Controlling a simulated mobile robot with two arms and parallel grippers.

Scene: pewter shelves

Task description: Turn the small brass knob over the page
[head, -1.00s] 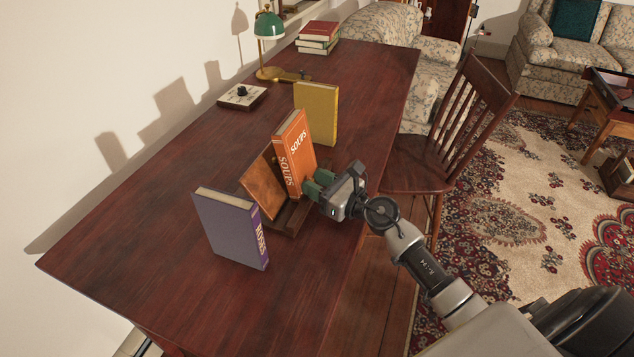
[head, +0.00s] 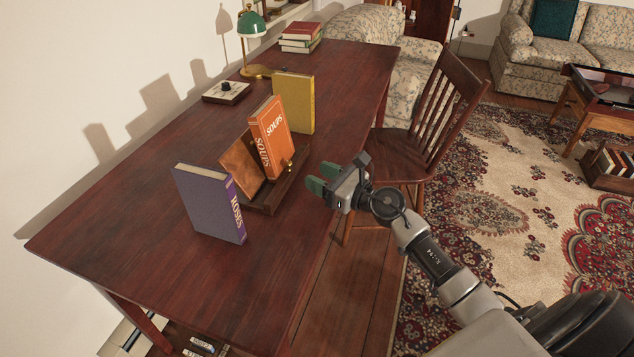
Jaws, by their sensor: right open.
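The orange book (head: 269,142), marked SOUPS, stands upright on a wooden book stand (head: 284,194) with a tilted back panel. A small brass knob (head: 290,163) shows at the stand's right side, by the lower edge of the orange book. It is too small to tell which way it is turned. My right gripper (head: 319,178), with green fingertips, is open and empty. It is to the right of the stand, near the table edge, apart from the knob. My left gripper is not in view.
A purple book (head: 209,203) stands left of the stand and a yellow book (head: 293,103) behind it. A wooden chair (head: 407,145) stands at the table's right edge.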

